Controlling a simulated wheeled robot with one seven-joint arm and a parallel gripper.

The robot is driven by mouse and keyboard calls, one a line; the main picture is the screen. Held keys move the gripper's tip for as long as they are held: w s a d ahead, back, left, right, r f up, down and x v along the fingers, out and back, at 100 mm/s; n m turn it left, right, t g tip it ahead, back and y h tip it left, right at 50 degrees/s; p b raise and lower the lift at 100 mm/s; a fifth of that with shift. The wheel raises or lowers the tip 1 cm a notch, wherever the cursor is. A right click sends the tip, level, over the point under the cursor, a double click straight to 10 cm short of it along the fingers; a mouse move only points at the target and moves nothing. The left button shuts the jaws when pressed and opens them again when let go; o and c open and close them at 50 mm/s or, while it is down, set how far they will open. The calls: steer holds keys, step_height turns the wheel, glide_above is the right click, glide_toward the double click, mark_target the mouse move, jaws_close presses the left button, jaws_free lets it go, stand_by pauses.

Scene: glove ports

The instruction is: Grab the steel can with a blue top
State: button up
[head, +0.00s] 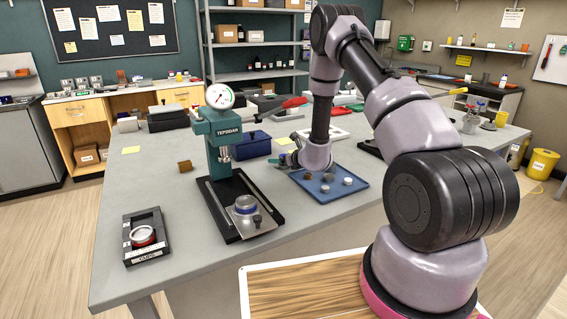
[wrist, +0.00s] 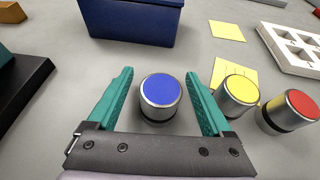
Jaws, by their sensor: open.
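The steel can with a blue top (wrist: 160,98) stands upright on the grey bench in the wrist view. My gripper (wrist: 160,74) is open, with one teal finger on each side of the can. A gap shows between the can and each finger, so it is not gripped. In the head view my gripper (head: 289,160) is low over the bench behind the blue tray, and I cannot make out the blue-topped can there.
A yellow-topped can (wrist: 241,94) stands just right of my right finger, with a red-topped can (wrist: 290,110) beyond. A dark blue box (wrist: 130,20) is ahead. The blue tray (head: 305,184) and teal press (head: 218,140) stand nearby. Yellow notes (wrist: 227,32) lie flat.

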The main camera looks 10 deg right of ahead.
steer(key=shift+w+a+f, duration=0.15)
steer(key=shift+w+f, duration=0.1)
steer(key=shift+w, duration=0.25)
jaws_close()
steer(key=shift+r, duration=0.1)
